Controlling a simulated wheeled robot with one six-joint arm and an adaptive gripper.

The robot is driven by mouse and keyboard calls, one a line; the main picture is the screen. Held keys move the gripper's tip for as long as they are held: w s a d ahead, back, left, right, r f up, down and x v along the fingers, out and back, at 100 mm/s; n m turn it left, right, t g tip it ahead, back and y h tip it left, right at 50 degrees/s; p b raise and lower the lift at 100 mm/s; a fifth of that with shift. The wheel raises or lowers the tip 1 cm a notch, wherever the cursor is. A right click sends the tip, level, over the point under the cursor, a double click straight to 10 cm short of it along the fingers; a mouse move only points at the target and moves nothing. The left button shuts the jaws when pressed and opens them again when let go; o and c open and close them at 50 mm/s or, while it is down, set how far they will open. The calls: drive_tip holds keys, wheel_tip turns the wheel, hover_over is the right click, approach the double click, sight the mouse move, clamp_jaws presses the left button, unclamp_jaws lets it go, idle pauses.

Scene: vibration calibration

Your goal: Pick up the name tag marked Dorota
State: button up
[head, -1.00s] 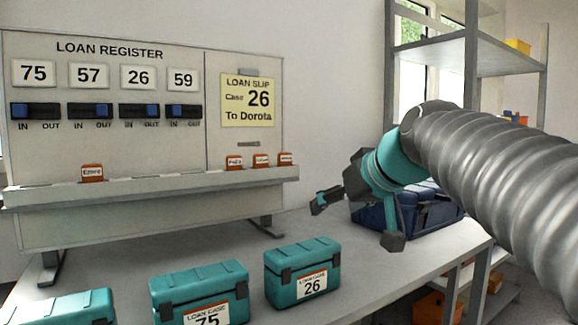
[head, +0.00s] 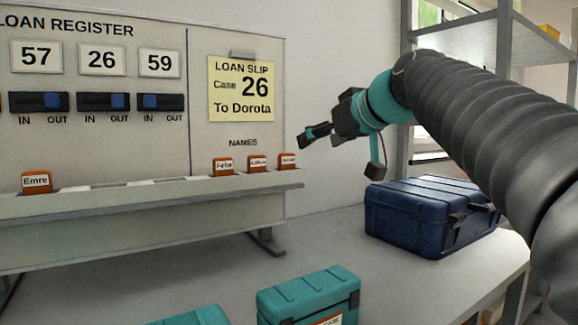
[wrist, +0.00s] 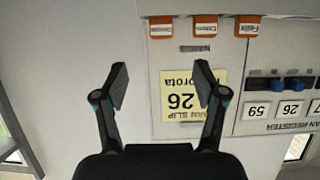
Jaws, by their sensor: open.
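Three orange name tags stand in a row on the right end of the register's ledge: a left one (head: 223,166) that seems to read Felix, a middle one (head: 257,163) and a right one (head: 287,161). The small print on the middle and right tags is too blurred to tell which is Dorota. The same tags show upside down in the wrist view, the right one (wrist: 160,28) at the left there. A separate tag, Emre (head: 36,181), stands further left. My gripper (head: 341,153) is open and empty, right of the tags and apart from them.
The loan slip (head: 241,88) reading Case 26, To Dorota hangs above the tags. Left of it are sliders under number plates. A dark blue case (head: 420,215) sits below my arm, teal cases (head: 310,292) stand in front, and a shelf (head: 500,50) rises behind.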

sight(289, 157)
drive_tip(key=p+x, duration=0.1)
drive_tip(key=x, duration=1.2)
drive_tip(key=shift+w+a, duration=0.15)
drive_tip(key=shift+a, duration=0.1)
drive_tip(key=c, duration=1.1)
drive_tip(key=shift+r, duration=0.1)
drive_tip(key=shift+c, duration=0.2)
